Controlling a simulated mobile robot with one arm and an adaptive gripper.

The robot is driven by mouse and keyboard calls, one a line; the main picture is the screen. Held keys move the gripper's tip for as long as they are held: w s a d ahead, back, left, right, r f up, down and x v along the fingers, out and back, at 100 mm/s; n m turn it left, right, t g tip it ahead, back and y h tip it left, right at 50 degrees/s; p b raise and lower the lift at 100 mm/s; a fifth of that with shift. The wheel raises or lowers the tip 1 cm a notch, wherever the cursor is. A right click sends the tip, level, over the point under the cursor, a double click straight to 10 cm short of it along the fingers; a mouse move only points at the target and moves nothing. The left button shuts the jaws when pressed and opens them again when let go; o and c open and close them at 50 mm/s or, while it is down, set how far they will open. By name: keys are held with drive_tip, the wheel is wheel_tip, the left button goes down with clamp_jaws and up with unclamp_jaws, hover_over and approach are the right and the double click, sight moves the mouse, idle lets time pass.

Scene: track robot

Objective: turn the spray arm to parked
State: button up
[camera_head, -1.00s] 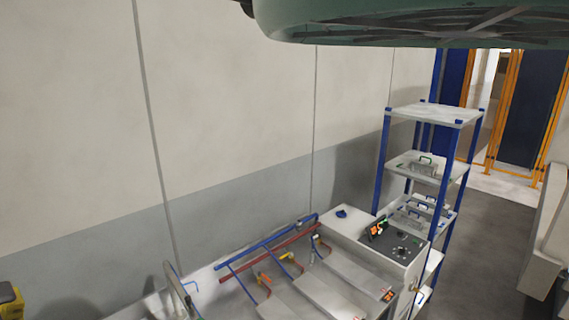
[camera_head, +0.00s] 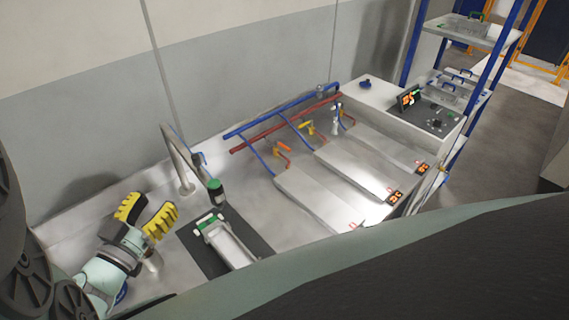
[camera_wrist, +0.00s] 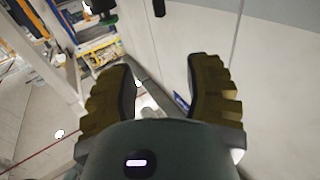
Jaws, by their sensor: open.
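The spray arm (camera_head: 172,146) is a thin grey bent tube in the head view. It rises from a round foot on the bench, bends over at the top and slopes down to the right to a dark green head (camera_head: 216,190). The head hangs over the far end of a white, green-ended piece on a dark mat. My gripper (camera_head: 151,208), with yellow ribbed fingers, is open and empty to the left of the spray arm, apart from it. In the wrist view my gripper's fingers (camera_wrist: 160,88) are spread wide; I cannot surely pick out the spray arm there.
The dark mat (camera_head: 258,248) lies right of my gripper. Farther right are several pale sloping plates (camera_head: 318,197), blue pipes (camera_head: 268,116) and a red pipe (camera_head: 285,124) with valve handles. A control panel (camera_head: 432,115) and a shelf rack (camera_head: 465,42) stand at the back right. A wall (camera_head: 75,105) runs behind.

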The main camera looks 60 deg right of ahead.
sight(194, 162)
drive_tip(key=shift+y, duration=0.3)
drive_tip(key=p+x, duration=0.1)
drive_tip(key=x, duration=0.3)
drive_tip(key=f+p+x, duration=0.1)
drive_tip(key=p+x, duration=0.1)
drive_tip(key=x, duration=0.3)
drive_tip(key=p+x, duration=0.2)
drive_tip(key=x, duration=0.3)
drive_tip(key=shift+a+f, duration=0.1)
drive_tip(key=shift+f, duration=0.3)
drive_tip(key=shift+x, duration=1.1)
drive_tip(key=shift+w+f, duration=0.1)
drive_tip(key=shift+o, duration=0.3)
clamp_jaws()
